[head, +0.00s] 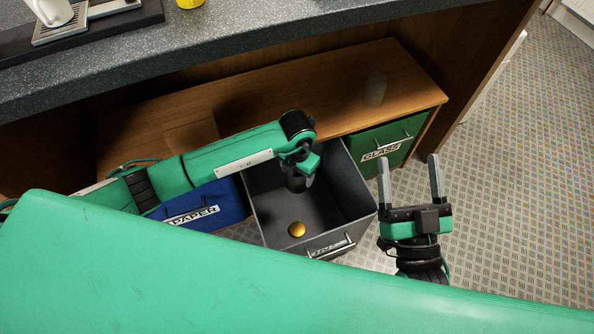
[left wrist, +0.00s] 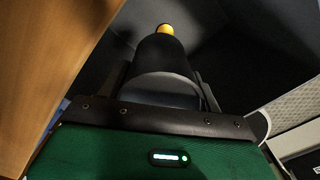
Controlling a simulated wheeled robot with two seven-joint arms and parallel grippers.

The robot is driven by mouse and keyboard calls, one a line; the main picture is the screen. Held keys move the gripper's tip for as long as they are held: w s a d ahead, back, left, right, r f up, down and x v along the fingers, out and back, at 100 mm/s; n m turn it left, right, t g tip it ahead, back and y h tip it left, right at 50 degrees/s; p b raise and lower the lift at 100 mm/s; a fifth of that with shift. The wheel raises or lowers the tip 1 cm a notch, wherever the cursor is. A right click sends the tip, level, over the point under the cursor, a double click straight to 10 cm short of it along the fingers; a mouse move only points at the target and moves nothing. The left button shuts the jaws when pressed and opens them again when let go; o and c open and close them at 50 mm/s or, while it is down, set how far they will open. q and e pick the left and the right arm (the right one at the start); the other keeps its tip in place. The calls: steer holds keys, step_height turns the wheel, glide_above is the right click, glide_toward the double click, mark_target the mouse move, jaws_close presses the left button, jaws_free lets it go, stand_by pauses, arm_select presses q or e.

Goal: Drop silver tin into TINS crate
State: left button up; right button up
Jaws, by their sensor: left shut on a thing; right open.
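The grey TINS crate (head: 357,185) is pulled out like a drawer, with a label on its front that is hard to read. My left gripper (head: 302,178) is over or inside its rear part, pointing down. In the left wrist view the gripper (left wrist: 165,90) is shut on a cylinder, the silver tin (left wrist: 165,62), dark in the shade. In the head view the tin is mostly hidden by the gripper and shadow. A round gold thing (head: 297,229) lies on the crate floor, and yellow shows beyond the tin (left wrist: 165,29). My right gripper (head: 409,160) is open and empty, right of the crate.
A blue PAPER crate (head: 215,198) is left of the grey crate, and a green GLASS crate (head: 395,140) is right of it. A wooden shelf top (head: 340,95) runs behind them under a dark counter (head: 250,40). Patterned floor (head: 510,200) is clear at right.

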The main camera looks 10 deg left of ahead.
arm_select(q)
steer(key=shift+f+b, duration=0.35)
steer(key=shift+f, duration=0.2)
arm_select(e)
steer(key=shift+s+d+r+t, duration=0.2)
steer(key=shift+r+t, duration=0.25)
steer(key=shift+r, duration=0.2)
steer(key=shift+s+d+r+t, duration=0.1)
steer(key=shift+d+r+t, duration=0.25)
steer(key=shift+r, duration=0.35)
steer(key=shift+s+d+r+t, duration=0.1)
steer(key=shift+r+t, duration=0.4)
steer(key=shift+r, duration=0.15)
arm_select(q)
steer(key=o, duration=1.1)
steer(key=shift+c, duration=0.2)
